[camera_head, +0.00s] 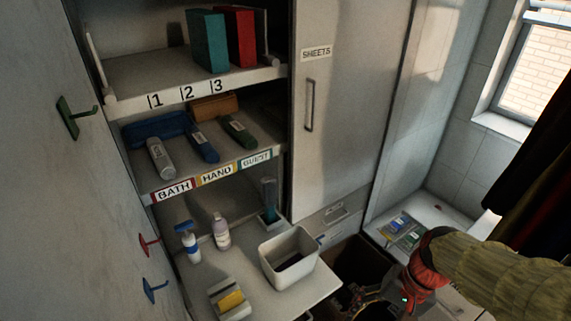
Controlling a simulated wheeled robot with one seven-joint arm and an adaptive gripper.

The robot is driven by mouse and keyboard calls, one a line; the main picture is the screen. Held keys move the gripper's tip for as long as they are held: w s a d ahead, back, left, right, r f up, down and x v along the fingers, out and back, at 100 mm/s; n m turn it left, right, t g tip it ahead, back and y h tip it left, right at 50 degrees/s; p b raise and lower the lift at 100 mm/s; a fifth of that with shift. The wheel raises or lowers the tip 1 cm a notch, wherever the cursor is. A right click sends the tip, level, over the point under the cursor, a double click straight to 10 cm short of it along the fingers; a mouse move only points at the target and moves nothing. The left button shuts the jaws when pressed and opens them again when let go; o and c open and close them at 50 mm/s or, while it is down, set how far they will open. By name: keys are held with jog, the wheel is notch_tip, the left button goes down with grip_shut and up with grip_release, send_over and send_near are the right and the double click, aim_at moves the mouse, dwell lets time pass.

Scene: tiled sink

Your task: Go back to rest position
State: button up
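My arm comes in from the lower right in an olive sleeve with a red cuff. My gripper (362,298) is dark and sits low in the picture, over a dark open space right of the white bin. Its fingers blend into the dark behind them, so their opening is unclear. I see nothing plainly held in it.
A white bin (289,258), bottles (221,232) and a dish with a yellow sponge (230,299) stand on the lower shelf. Shelves with towels (203,144) and books (208,40) rise above. A cabinet door (345,110) is closed. Dark cloth (540,165) hangs at right.

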notch_tip(320, 180, up, 15)
jog(key=s+a+n+t+h, duration=0.1)
jog(key=n+t+h, duration=0.2)
jog(key=n+t, duration=0.2)
jog(key=shift+a+t, duration=0.2)
jog(key=shift+t, duration=0.3)
jog(key=shift+s+r, duration=0.1)
jog(key=shift+c, duration=1.2)
